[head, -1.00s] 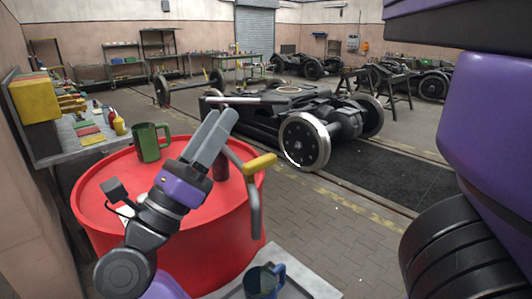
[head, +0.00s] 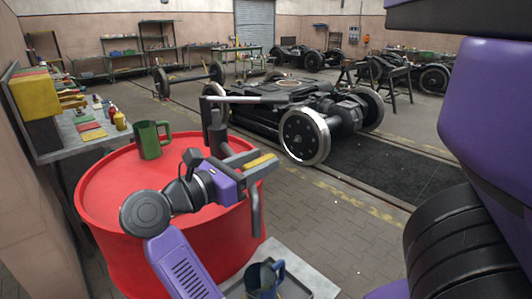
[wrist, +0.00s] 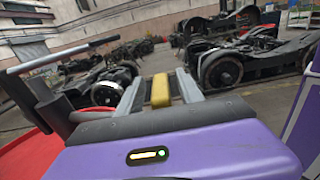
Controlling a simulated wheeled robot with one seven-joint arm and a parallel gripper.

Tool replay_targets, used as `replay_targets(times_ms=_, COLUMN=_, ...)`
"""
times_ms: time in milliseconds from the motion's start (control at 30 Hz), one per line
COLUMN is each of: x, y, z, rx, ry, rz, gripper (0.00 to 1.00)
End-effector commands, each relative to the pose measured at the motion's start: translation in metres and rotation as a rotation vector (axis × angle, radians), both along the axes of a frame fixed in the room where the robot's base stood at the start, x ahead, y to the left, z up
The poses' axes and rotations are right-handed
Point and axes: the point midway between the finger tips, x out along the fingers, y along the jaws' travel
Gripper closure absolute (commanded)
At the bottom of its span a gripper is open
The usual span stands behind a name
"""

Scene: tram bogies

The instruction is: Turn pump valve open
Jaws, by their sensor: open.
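The yellow valve lever (head: 259,161) sits on the grey spout pipe (head: 257,212) of the pump (head: 212,125), which stands on the red drum (head: 125,245). My gripper (head: 264,162) is open, with one finger on each side of the lever. In the wrist view the lever (wrist: 160,91) lies lengthwise between my two grey fingers, with a gap visible on each side. Part of the pump's base is hidden behind my gripper and wrist.
A green jug (head: 151,139) stands on the drum lid. A blue jug (head: 265,281) stands on a grey tray (head: 318,283) below the spout. A workbench (head: 65,150) is at the left. A bogie (head: 320,125) is beyond; paved floor (head: 350,235) is free to the right.

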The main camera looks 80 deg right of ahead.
Motion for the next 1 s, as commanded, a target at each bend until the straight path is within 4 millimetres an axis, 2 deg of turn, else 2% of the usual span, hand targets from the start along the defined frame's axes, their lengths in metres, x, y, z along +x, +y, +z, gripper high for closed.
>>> replay_targets(times_ms=200, x=-0.011, y=-0.017, z=0.001, rx=-0.001, ry=0.001, rz=0.000, gripper=0.56)
replay_targets(times_ms=500, x=-0.012, y=-0.019, z=0.000, rx=-0.001, ry=0.001, rz=0.001, gripper=0.56)
replay_targets(times_ms=567, x=-0.012, y=-0.019, z=0.000, rx=0.000, ry=0.001, rz=0.001, gripper=0.66)
replay_targets(times_ms=733, x=-0.012, y=-0.019, z=0.000, rx=0.000, ry=0.001, rz=0.001, gripper=1.00)
replay_targets(times_ms=1000, x=-0.012, y=-0.018, z=0.000, rx=0.000, ry=0.001, rz=0.001, gripper=1.00)
